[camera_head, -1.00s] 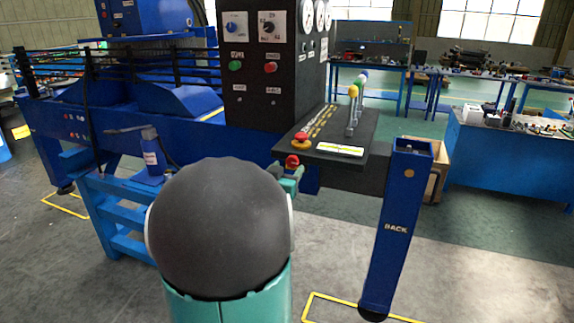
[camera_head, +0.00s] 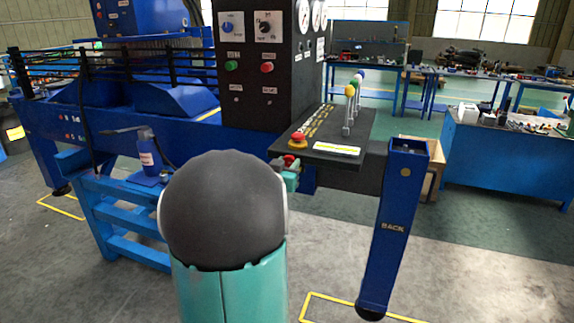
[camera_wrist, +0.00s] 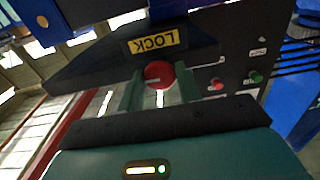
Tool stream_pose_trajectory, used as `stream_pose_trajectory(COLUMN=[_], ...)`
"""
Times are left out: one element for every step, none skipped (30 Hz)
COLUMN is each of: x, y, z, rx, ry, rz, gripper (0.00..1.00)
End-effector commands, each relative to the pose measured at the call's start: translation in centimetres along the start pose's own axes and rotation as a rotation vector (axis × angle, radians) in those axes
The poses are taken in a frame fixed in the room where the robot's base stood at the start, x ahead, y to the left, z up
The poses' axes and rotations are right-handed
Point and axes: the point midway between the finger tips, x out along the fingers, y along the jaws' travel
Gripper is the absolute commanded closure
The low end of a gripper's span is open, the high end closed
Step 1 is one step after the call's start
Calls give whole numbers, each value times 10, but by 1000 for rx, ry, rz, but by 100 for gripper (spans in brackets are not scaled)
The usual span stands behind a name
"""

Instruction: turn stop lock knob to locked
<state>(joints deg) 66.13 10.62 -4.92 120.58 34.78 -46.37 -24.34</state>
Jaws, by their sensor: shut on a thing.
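My dark round arm joint hides most of the gripper there.
A red mushroom button (camera_head: 298,138) on a yellow base sits on the box top close above the knob. Levers with coloured balls (camera_head: 352,90) stand behind it. A blue post (camera_head: 396,230) stands to the right. A blue bottle (camera_head: 149,152) is at left.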

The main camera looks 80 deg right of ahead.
Motion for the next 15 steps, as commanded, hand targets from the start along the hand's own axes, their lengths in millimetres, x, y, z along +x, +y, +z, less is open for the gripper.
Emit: stream_pose_trajectory(x=[0,0,0,0,0,0,0,0,0,0,-1,0,0,-1,-1], y=[0,0,0,0,0,-1,0,0,-1,-1,-1,-1,-1,-1,-1], z=[0,0,0,0,0,0,0,0,0,0,0,0,0,0,0], rx=[5,10,19,27,35,50,63,76,98,116,134,162,185,209,242], ry=[0,0,0,0,0,0,0,0,0,0,0,0,0,0,0], rz=[0,0,-1,-1,-1,-1,-1,-1,-1,-1,-2,-1,-1,-2,-2], gripper=[88,88,88,88,88,88,88,88,88,88,88,88,88,88,88])
